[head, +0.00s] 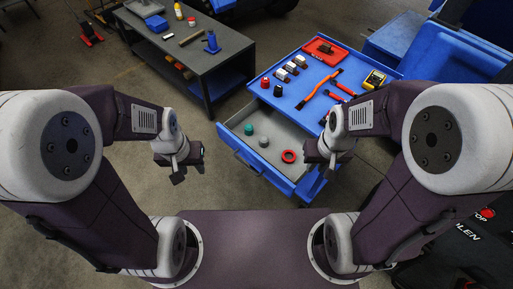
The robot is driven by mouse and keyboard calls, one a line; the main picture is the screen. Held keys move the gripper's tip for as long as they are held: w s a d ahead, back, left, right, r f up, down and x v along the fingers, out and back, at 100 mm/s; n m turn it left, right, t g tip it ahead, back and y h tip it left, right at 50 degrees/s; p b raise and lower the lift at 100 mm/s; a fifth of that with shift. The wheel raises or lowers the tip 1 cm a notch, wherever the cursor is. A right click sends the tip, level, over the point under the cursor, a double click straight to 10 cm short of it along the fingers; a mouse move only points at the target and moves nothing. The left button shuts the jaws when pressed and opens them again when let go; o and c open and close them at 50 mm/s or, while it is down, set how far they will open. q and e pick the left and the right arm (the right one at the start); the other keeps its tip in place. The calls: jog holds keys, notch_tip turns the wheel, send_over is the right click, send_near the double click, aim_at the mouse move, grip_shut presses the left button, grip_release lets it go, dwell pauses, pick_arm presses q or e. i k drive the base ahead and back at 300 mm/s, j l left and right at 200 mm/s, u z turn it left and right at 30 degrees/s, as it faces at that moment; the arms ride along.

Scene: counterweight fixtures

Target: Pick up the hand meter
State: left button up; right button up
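A yellow and dark device that looks like the hand meter (374,81) lies on the blue top of the tool cart (350,57), near its right edge. My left gripper (189,172) hangs over the floor left of the cart, far from the meter, with its fingers apart and nothing seen between them. My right gripper (319,164) is in front of the cart near the right end of the open drawer, nearer than the meter and left of it. Its fingers also look apart and empty.
The open drawer (225,133) holds a red ring (289,156) and small round pieces. Orange-black tools (320,89), a red tray (325,51), small blocks and two knobs share the cart top. A dark workbench (190,45) stands at the back left. Floor between is clear.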

aim_at(376, 78)
jog(key=i+j+z, duration=0.75)
jog(key=i+j, duration=0.15)
jog(key=j, duration=0.15)
jog(key=i+j+z, duration=0.25)
jog(key=j, duration=0.2)
jog(key=i+j+z, duration=0.25)
jog(key=j, duration=0.2)
jog(key=j+z, duration=0.25)
jog(key=j, duration=0.25)
jog(key=i+j+z, duration=0.25)
jog(key=j, duration=0.3)
jog(key=j+z, duration=0.25)
jog(key=j, duration=0.3)
jog(key=i, duration=0.45)
